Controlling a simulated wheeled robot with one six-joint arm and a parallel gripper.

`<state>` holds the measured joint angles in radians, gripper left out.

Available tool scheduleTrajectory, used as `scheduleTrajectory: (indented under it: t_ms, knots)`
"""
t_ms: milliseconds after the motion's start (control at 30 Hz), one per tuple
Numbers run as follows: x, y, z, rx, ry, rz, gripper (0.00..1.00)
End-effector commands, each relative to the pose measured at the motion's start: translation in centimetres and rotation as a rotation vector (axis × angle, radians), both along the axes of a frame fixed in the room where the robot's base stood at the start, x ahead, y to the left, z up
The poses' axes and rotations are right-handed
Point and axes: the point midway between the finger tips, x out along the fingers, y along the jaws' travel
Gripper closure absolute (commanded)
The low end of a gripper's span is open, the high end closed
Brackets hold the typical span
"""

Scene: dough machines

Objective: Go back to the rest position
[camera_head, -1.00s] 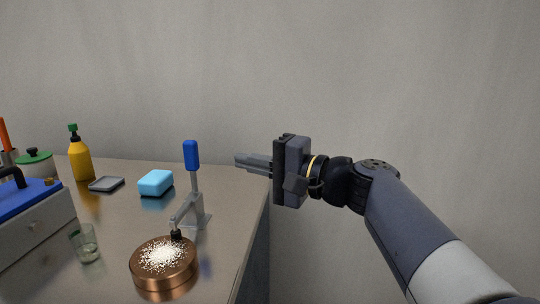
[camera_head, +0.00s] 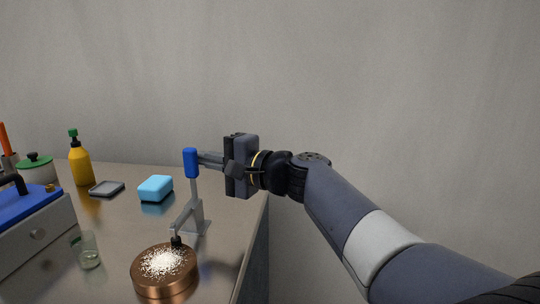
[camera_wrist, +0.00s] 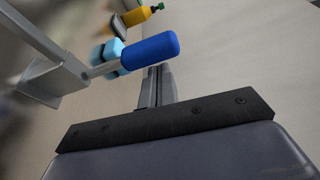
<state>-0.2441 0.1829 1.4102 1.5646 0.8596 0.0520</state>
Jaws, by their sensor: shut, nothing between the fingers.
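My gripper (camera_head: 208,160) is shut and empty in the head view. Its fingertips point left, right beside the blue handle (camera_head: 191,162) of the upright toggle clamp (camera_head: 194,212). In the wrist view the shut fingers (camera_wrist: 155,85) lie just below the blue handle (camera_wrist: 150,50). I cannot tell whether they touch it. The clamp's arm reaches down to a copper round dish (camera_head: 165,283) with white powder on it.
A light blue sponge (camera_head: 155,189), a grey tray (camera_head: 107,188), a yellow bottle (camera_head: 80,165), a green-lidded pot (camera_head: 37,169), a glass (camera_head: 87,250) and a blue-topped machine (camera_head: 35,228) stand on the metal counter (camera_head: 128,222). Space right of the counter is free.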

Motion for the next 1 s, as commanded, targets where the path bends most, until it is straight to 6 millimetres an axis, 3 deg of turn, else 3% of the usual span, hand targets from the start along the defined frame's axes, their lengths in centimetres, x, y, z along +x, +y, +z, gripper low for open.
scheduleTrajectory:
  t_ms: [1000]
  knots:
    - [2.8, -0.7, -1.2, 0.049, 0.393, -0.009, 1.00]
